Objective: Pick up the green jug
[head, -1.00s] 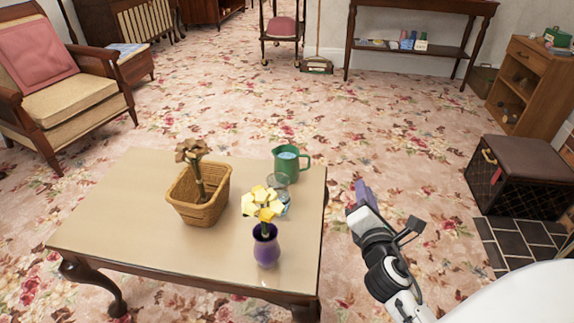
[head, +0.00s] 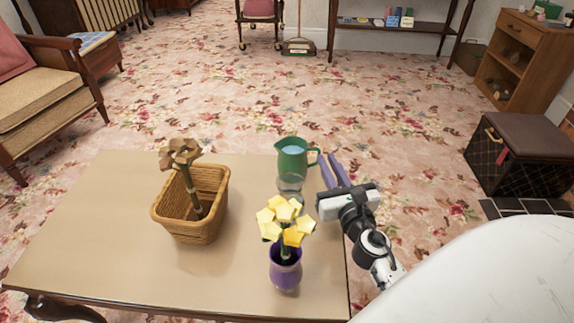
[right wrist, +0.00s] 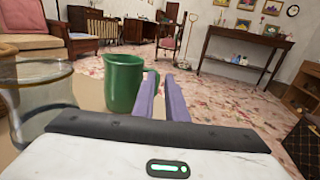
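The green jug (head: 291,160) stands upright at the far right edge of the table, with its handle on the right and something pale blue inside. In the right wrist view the jug (right wrist: 122,82) stands just left of my fingers. My right gripper (head: 329,162) points away from me beside the handle, its two purple fingers a narrow gap apart. In the right wrist view the fingertips (right wrist: 162,82) overlap part of the handle, and I see no clear grip on it. The left gripper is out of view.
A clear glass (head: 290,184) stands just in front of the jug. A purple vase (head: 285,272) with yellow flowers is nearer me. A wicker basket (head: 190,220) with a brown flower is to the left. The table (head: 110,230) is bare at left.

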